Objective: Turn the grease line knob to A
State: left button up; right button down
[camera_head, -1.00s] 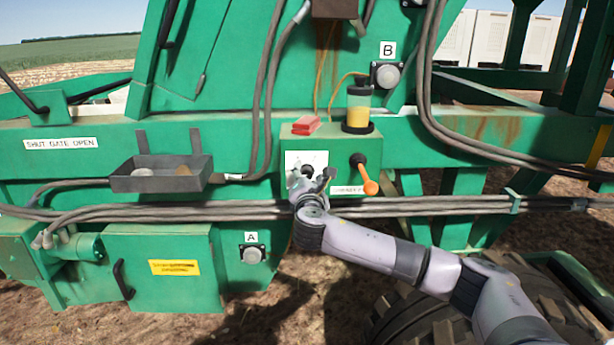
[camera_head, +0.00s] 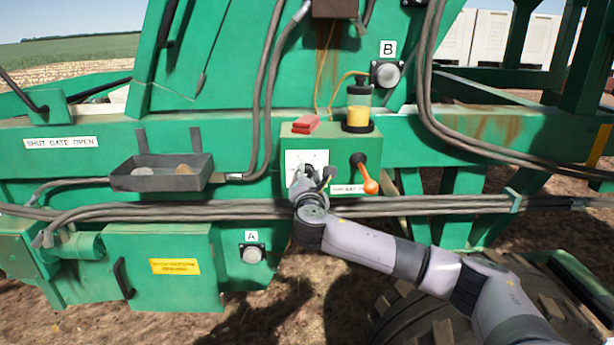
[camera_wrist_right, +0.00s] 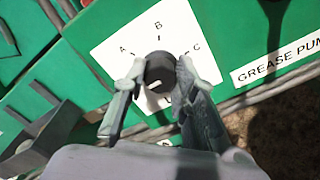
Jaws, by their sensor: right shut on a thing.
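The grease line knob (camera_wrist_right: 160,70) is a round black knob on a white dial plate (camera_wrist_right: 112,57) in the right wrist view. The letters A, B and C are printed around its upper side, from left to right. A small pale mark shows low on the knob's face; I cannot tell for sure which position it points to. My right gripper (camera_wrist_right: 163,76) is shut on the knob, one finger on each side. In the head view my right gripper (camera_head: 312,178) is at the plate (camera_head: 306,157) on the green box and hides most of the knob. My left gripper is not in view.
A yellow grease reservoir (camera_head: 358,112) and a red block (camera_head: 305,124) are on top of the box. Grey hoses (camera_head: 230,210) run below. A grey tray (camera_head: 160,180) hangs to the left.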

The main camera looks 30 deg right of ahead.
jog(key=shift+f, duration=0.15)
jog(key=shift+m+b, duration=2.25)
jog(key=shift+m, duration=3.55)
jog(key=c, duration=1.3)
grip_release()
